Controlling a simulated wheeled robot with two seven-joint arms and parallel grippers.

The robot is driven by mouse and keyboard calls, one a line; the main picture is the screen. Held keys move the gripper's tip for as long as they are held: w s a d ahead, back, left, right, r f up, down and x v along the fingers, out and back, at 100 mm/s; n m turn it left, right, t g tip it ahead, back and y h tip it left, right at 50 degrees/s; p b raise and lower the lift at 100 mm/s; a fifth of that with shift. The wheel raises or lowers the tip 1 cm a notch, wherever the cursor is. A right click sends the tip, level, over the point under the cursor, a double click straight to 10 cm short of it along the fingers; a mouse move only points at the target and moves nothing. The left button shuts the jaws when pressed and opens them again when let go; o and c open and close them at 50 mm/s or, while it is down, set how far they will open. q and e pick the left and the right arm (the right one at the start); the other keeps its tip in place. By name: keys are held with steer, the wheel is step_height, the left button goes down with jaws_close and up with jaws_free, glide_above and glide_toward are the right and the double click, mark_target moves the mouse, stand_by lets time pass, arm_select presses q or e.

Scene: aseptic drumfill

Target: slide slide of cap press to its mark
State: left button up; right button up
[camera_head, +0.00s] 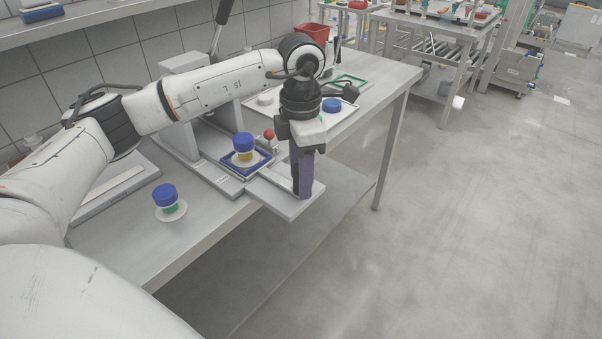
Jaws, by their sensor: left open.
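The cap press (186,66) stands on the metal table against the tiled wall, with a black lever (222,14) rising from it. Its slide (232,172) is a blue-edged plate on the grey base rail, carrying a blue-capped jar (243,146) with a yellowish body. A red knob (269,133) stands at the slide's far right corner. My left gripper (302,192) points down over the outer end of the base (285,201), to the right of the slide and knob, apart from both. It is open. I cannot make out a mark on the rail. My right gripper is not in view.
A second blue-capped jar (167,198) stands on a white disc left of the press. Behind my left arm are a tray (343,117) with a blue cap (332,105) and a red bin (311,35).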

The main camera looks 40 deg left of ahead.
arm_select(q)
steer(key=shift+c, duration=0.2)
jaws_close()
glide_toward(261, 167)
step_height(261, 167, down, 5)
steer(key=shift+a+f, duration=0.1)
steer(key=shift+f, duration=0.1)
steer(key=shift+o, duration=0.2)
jaws_free()
step_height(261, 167, up, 10)
steer(key=shift+r, duration=0.15)
